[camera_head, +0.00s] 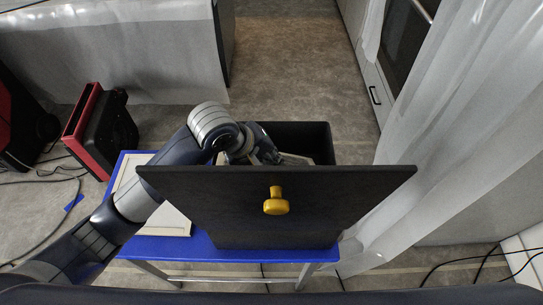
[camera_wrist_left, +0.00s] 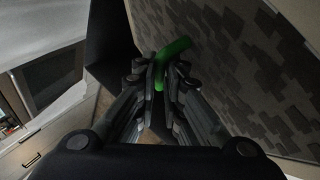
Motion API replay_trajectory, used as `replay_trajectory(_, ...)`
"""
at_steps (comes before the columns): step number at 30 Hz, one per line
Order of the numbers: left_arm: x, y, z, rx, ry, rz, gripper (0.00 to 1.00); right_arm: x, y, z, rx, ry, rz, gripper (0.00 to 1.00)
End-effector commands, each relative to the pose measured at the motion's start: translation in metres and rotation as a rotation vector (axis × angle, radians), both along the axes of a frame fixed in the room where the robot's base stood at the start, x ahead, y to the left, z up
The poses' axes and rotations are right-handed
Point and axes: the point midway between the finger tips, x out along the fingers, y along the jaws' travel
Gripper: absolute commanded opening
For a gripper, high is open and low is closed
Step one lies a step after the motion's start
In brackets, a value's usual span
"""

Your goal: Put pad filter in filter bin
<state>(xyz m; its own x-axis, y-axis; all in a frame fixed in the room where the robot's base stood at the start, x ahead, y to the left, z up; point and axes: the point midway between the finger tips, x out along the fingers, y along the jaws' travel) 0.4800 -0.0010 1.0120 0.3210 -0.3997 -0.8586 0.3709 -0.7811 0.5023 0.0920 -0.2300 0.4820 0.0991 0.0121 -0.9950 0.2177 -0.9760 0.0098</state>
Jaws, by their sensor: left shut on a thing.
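A black bin (camera_head: 318,130) stands behind an upright black panel (camera_head: 340,195) with a yellow knob (camera_head: 276,203). My left arm reaches over to the bin from the left, and its gripper (camera_head: 262,156) is at the opening, partly hidden by the panel. In the left wrist view my left gripper (camera_wrist_left: 161,82) is shut on a green tab (camera_wrist_left: 178,47) beside a pad filter (camera_wrist_left: 235,60) with a grey blocky pattern. A pale edge (camera_head: 297,158), probably this filter, shows at the bin opening. Its lower part is hidden. My right gripper is not in view.
A blue table (camera_head: 270,252) is under the panel, with a pale framed flat piece (camera_head: 175,222) at its left. A red and black machine (camera_head: 98,120) and cables lie on the floor at left. A translucent curtain (camera_head: 440,130) hangs at right. The floor behind is clear.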

Motion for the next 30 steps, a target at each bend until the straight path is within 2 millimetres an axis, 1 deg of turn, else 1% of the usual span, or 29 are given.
replay_trajectory(1,0.000,0.000,-0.003,-0.002,0.001,0.000,0.00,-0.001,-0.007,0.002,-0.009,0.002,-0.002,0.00)
replay_trajectory(3,0.000,0.000,-0.006,-0.001,0.000,0.000,0.00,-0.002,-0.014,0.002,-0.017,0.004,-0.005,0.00)
replay_trajectory(7,0.000,0.000,-0.006,0.000,-0.002,0.000,0.00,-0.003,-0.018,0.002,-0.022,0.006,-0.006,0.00)
replay_trajectory(12,0.000,0.000,-0.008,0.000,-0.002,-0.001,0.00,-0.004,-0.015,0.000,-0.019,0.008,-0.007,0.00)
replay_trajectory(21,0.000,0.000,-0.015,-0.001,-0.003,-0.001,0.00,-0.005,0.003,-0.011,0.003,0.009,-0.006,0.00)
replay_trajectory(27,0.000,0.000,-0.019,0.000,-0.003,-0.001,0.00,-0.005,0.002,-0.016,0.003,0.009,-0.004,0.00)
replay_trajectory(30,0.000,0.000,-0.018,-0.001,-0.003,-0.001,0.00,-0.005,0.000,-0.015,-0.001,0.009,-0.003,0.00)
